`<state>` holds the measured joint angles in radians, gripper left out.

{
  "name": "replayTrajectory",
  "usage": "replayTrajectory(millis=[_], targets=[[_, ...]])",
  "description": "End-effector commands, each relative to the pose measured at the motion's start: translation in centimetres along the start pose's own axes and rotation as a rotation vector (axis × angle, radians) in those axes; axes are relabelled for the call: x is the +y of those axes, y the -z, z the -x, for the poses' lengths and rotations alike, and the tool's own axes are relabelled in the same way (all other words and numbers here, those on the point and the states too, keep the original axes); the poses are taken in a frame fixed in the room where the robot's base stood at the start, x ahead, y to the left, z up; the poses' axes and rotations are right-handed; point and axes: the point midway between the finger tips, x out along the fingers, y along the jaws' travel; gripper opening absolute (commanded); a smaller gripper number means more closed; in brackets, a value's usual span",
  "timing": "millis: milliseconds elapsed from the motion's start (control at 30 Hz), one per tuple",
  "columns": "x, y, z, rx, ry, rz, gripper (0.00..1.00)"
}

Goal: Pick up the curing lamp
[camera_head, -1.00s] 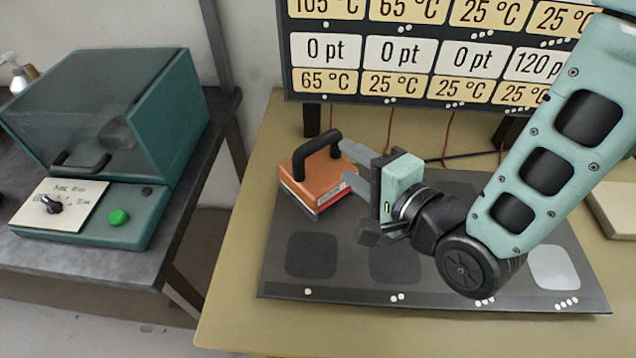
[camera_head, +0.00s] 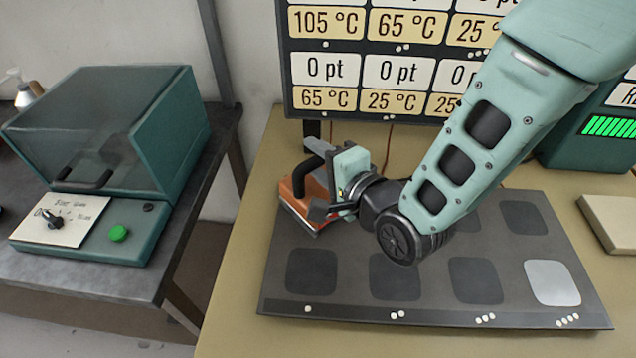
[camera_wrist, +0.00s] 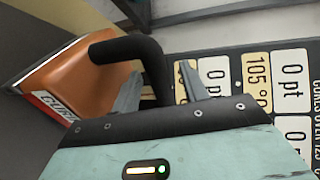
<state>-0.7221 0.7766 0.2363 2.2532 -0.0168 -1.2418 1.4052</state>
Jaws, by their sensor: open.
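The curing lamp (camera_head: 297,208) is an orange block with a black arched handle, on the back left of the dark mat (camera_head: 430,318). In the wrist view the lamp's orange body (camera_wrist: 72,82) is at the upper left, with part of a label showing. Its black handle (camera_wrist: 130,50) comes down between the two grey fingers of my gripper (camera_wrist: 158,92). The gripper is open, with a finger on either side of the handle. In the head view my gripper (camera_head: 327,180) is at the lamp's right side, and its fingers are mostly hidden there.
A sign board (camera_head: 365,107) with points and temperatures stands behind the mat. A teal oven-like box (camera_head: 170,125) with a green button sits on the left table. A pale block (camera_head: 612,222) lies at the right. The mat's front is clear.

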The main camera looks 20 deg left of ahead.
Motion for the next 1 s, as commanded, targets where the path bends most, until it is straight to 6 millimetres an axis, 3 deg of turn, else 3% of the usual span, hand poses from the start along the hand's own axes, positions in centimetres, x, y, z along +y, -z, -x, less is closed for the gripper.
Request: replayTrajectory(millis=[133, 300, 1000], targets=[[0.04, 0.01, 0.01, 0.0, 0.0, 0.0, 0.44], [0.03, 0.0, 0.02, 0.0, 0.0, 0.0, 0.0], [0.06, -0.01, 0.05, 0.0, -0.001, 0.0, 0.0]])
